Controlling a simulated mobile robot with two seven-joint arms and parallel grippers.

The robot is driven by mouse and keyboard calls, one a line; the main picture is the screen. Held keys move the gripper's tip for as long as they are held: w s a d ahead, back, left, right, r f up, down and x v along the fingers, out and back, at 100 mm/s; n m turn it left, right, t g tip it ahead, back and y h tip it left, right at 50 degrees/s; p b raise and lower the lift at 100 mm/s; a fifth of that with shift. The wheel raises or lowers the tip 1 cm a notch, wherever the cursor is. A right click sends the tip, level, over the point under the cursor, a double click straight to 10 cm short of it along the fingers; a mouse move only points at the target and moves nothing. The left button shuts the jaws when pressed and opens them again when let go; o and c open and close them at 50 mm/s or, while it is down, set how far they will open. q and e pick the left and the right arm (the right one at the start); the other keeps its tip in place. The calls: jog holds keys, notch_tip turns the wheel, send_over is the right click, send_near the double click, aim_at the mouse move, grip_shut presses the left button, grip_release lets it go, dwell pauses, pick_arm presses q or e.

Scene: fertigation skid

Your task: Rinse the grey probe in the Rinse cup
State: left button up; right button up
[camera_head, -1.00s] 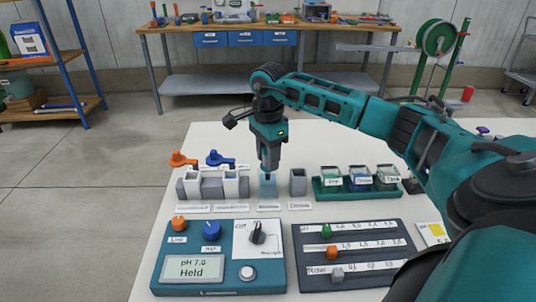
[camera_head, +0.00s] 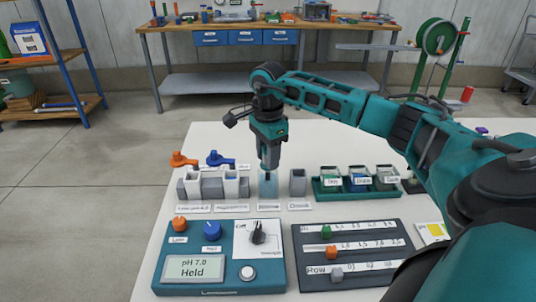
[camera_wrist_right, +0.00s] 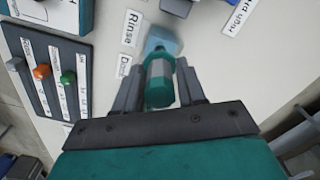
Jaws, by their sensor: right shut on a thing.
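My right gripper (camera_head: 268,164) points straight down over the clear bluish Rinse cup (camera_head: 268,187) on the white table. In the right wrist view its fingers (camera_wrist_right: 158,92) are shut on the grey probe (camera_wrist_right: 158,72), whose body shows a grey middle and teal ends. The Rinse cup (camera_wrist_right: 163,40) lies straight beyond the probe there, beside the "Rinse" label (camera_wrist_right: 131,28). The probe's lower end lines up with the cup's mouth; how deep the tip sits I cannot tell. The left gripper is not in view.
A green tray (camera_head: 326,192) holds several jars. A control box (camera_head: 220,279) reading "pH 7.0 Held" and a slider board (camera_head: 370,268) lie in front.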

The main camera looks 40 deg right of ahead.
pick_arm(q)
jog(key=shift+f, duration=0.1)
pick_arm(e)
jog(key=shift+f, duration=0.15)
jog(key=shift+f+b, duration=0.55)
jog(key=shift+f, duration=0.2)
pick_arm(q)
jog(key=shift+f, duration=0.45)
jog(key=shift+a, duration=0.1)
pick_arm(e)
jog(key=shift+r+p, duration=0.75)
jog(key=shift+r, duration=0.5)
jog(key=shift+r+p, duration=2.65)
jog(key=shift+r, duration=0.45)
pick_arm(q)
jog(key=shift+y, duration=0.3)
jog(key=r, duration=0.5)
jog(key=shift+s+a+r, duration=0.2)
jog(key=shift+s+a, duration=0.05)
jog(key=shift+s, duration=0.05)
